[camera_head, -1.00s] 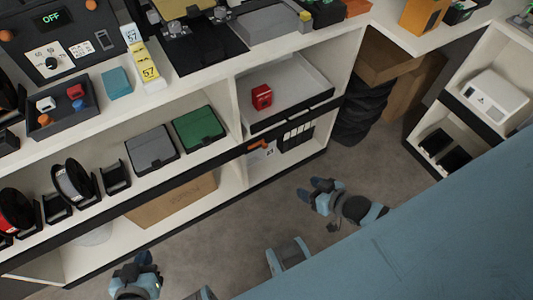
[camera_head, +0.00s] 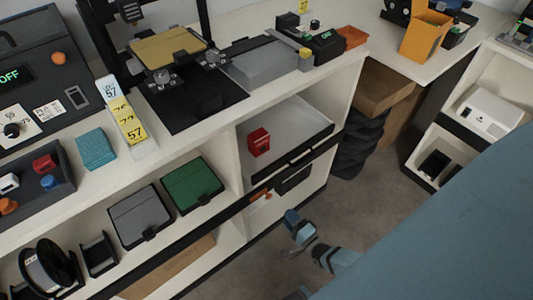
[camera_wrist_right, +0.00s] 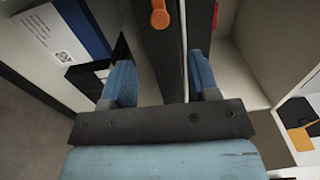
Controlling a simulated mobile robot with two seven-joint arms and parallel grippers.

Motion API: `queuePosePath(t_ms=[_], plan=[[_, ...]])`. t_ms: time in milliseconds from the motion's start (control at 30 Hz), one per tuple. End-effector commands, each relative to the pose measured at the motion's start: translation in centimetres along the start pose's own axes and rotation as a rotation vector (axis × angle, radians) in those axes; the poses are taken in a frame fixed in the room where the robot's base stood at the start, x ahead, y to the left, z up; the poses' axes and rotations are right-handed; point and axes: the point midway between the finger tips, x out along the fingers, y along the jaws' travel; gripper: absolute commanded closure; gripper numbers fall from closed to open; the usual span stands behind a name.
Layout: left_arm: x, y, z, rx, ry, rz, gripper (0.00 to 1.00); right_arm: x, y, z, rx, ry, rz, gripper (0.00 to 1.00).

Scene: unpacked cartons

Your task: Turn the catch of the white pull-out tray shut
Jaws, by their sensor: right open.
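The white pull-out tray (camera_head: 305,117) is in the upper shelf bay in the head view, with a dark front edge. The orange catch (camera_head: 262,194) is on the dark strip below the tray. In the right wrist view the catch (camera_wrist_right: 159,17) is a rounded orange lever on a dark bar at the top. My right gripper (camera_head: 298,228) is low in front of the shelf, apart from the catch. Its two blue fingers (camera_wrist_right: 163,82) are spread, with the dark bar showing between them and nothing held. My left gripper is out of view.
A red box (camera_head: 258,142) sits in the tray. Green (camera_head: 192,184) and grey (camera_head: 141,216) lidded bins stand on the shelf to the left. The floor (camera_head: 380,200) in front is clear.

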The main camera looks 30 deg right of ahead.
Motion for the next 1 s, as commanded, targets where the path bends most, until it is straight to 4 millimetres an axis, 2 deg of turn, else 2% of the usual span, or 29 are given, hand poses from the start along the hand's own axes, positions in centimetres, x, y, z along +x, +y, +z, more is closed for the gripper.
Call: queuePosePath(t_ms=[33, 300, 500, 700, 967, 1000], plan=[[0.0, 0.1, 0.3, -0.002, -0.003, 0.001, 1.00, 1.2, 0.0, 0.0, 0.000, 0.000, -0.003, 0.45], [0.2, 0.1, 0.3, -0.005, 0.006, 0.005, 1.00, 7.0, 0.0, 0.0, -0.004, -0.001, -0.002, 0.45], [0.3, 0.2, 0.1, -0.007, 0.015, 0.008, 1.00, 10.2, 0.0, 0.0, -0.003, -0.001, -0.001, 0.45], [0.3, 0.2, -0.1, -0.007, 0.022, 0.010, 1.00, 11.6, 0.0, 0.0, -0.004, -0.001, 0.001, 0.45], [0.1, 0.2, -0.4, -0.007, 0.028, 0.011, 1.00, 11.7, 0.0, 0.0, -0.004, -0.001, 0.001, 0.45], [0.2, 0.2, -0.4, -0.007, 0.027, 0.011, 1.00, 11.7, 0.0, 0.0, -0.004, -0.001, 0.001, 0.47]])
